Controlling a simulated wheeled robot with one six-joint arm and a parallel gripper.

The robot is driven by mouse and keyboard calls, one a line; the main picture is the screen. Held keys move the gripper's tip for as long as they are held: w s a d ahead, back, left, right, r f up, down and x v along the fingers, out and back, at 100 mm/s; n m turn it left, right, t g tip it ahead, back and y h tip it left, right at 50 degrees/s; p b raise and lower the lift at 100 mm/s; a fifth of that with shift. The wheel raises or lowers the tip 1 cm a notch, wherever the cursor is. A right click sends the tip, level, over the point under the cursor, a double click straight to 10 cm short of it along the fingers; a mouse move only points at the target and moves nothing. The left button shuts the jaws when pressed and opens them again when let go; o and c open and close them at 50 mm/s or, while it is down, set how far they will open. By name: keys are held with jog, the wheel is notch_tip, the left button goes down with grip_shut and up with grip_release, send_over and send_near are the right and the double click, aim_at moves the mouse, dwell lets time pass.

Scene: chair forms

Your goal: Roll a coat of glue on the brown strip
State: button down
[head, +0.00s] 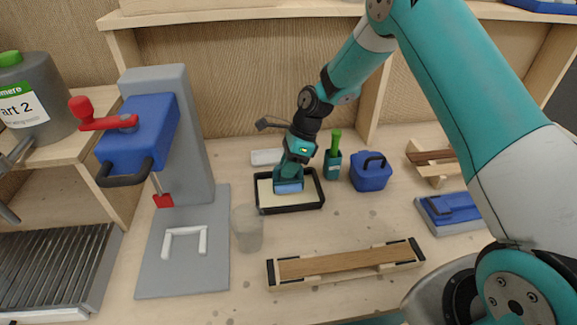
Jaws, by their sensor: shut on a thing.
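The brown strip (350,261) lies in a pale wooden holder with dark end clamps at the front of the bench. A black-rimmed tray (318,203) with a cream layer, likely glue, sits behind it. My gripper (290,180) is over the tray, pointing down, shut on a blue roller (289,187). The roller is low in the tray, at or close to the cream layer; I cannot tell if it touches. My gripper's fingers are small here and partly hide what they hold.
A teal bottle with a green top (333,160) and a blue lidded box (371,172) stand right of the tray. A clear cup (247,228) is at its front left. A grey press with a blue head (140,135) stands left. Bench between tray and strip is clear.

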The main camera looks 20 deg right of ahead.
jog(key=shift+s+f, duration=0.1)
notch_tip(320, 180, up, 7)
jog(key=p, duration=0.6)
jog(key=shift+p, duration=0.4)
dwell(0.4)
